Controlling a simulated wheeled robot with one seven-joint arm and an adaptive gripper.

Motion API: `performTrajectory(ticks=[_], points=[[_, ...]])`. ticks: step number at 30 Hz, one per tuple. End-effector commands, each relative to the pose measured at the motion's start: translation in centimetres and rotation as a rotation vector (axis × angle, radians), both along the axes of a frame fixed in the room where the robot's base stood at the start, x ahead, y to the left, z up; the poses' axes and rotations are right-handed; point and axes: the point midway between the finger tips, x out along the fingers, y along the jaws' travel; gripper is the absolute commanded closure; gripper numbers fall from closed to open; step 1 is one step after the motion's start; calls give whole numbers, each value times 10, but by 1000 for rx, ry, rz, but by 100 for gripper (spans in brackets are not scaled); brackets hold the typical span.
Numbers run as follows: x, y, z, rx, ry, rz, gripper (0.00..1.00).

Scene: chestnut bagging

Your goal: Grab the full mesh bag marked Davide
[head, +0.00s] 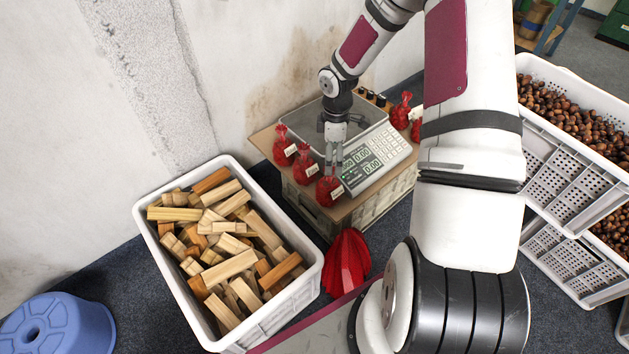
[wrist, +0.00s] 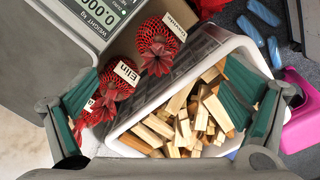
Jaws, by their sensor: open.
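Several full red mesh bags with white name tags stand around the scale (head: 375,157). Three stand in a row at its left and front: back bag (head: 284,151), middle bag (head: 305,168), front bag (head: 327,192). Two more, including a far bag (head: 400,113), stand at its right. My gripper (head: 334,170) is open and empty above the row.
A white crate of wood blocks (head: 145,222) stands left of the weighing table (head: 352,205). A red pleated object (head: 348,264) lies on the floor in front of it. Crates of chestnuts (head: 575,185) are at the right. A blue stool (head: 60,325) is at the lower left.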

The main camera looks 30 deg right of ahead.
Motion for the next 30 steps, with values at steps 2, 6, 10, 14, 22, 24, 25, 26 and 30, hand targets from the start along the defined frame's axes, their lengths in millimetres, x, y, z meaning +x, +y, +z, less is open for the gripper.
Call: performTrajectory(ticks=[2,6,10,14,22,24,25,26,30], points=[[1,0,-4,8,-2,5,6],[1,0,-19,12,-3,8,6],[1,1,-44,13,-1,9,6],[1,1,-68,11,-1,7,6],[2,1,-92,11,-3,7,6],[2,1,-94,10,-4,7,6],[2,1,-95,11,-3,7,6],[2,1,-97,11,-3,7,6],[2,2,-112,10,-3,8,6]])
